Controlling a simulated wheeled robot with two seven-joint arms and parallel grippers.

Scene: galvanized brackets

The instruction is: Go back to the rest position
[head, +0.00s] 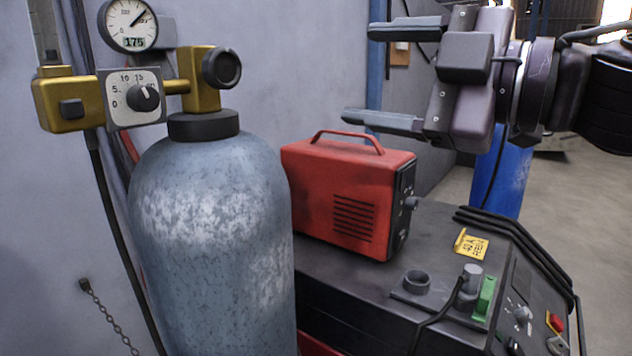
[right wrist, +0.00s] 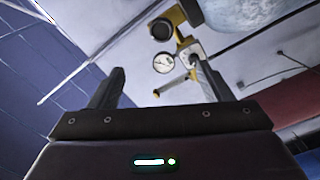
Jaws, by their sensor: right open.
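My right gripper (head: 360,73) comes in from the right at the top of the head view. Its two fingers point left and are wide apart, with nothing between them. It is in the air, above and to the right of the red case (head: 345,195) and apart from it. In the right wrist view the two fingers of my right gripper (right wrist: 157,72) stand apart and empty, with the gauge (right wrist: 163,61) and brass valve parts seen beyond them. My left gripper is not in view.
A grey gas cylinder (head: 215,240) with a brass regulator (head: 62,102) stands at the left near the wall. The red case sits on a dark machine (head: 340,275) with cables and knobs. A blue cylinder (head: 515,175) stands behind. Open floor (head: 600,220) shows at the right.

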